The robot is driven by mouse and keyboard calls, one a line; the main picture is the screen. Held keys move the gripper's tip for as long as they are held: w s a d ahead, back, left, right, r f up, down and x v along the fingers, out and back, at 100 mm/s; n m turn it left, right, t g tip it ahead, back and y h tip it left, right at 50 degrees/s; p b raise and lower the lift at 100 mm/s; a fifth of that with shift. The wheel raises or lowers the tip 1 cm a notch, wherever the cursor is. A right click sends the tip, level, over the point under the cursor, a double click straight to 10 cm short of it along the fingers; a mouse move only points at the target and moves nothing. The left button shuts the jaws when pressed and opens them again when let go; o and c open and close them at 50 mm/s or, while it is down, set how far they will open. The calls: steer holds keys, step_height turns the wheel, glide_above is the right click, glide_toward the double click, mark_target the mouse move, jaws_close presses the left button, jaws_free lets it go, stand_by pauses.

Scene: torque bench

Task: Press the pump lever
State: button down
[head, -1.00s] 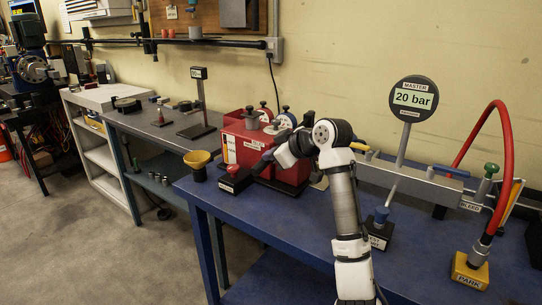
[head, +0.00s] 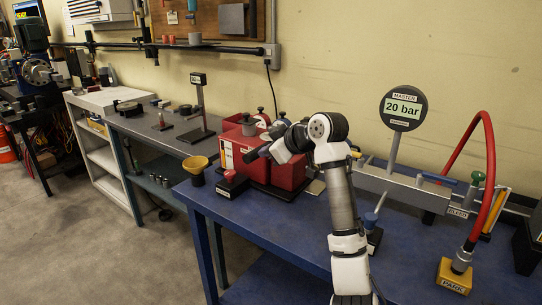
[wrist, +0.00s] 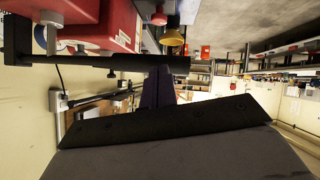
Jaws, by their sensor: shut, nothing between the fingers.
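My gripper (head: 254,154) is shut and empty, a dark tip pointing left in front of the red machine (head: 248,160). In the wrist view its dark body fills the bottom, with the red machine at the upper left. On the right, a grey beam unit (head: 400,185) stands below the round master gauge (head: 404,107), which reads 20 bar. A blue handle (head: 440,179) lies nearly level above this beam, well to the right of my gripper. No label marks it as the pump lever, so I cannot tell. A slanted light rod (head: 380,202) stands lower left of it.
The blue bench (head: 300,230) has clear room at its front. A red hose (head: 489,160) arches down to the yellow PARK block (head: 454,277).

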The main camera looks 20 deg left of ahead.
steer(key=b+v, duration=0.1)
steer(key=v, duration=0.7)
steer(key=shift+d+r+b, duration=0.15)
steer(key=shift+d+b, duration=0.25)
steer(key=shift+w, duration=0.1)
stand_by(2.3)
steer(key=w+d+r+m+y+p, duration=0.3)
steer(key=r+m+y+p, duration=0.1)
steer(key=r+y, duration=0.2)
steer(key=shift+w+d, duration=0.3)
steer(key=shift+w, duration=0.05)
steer(key=shift+r, duration=0.1)
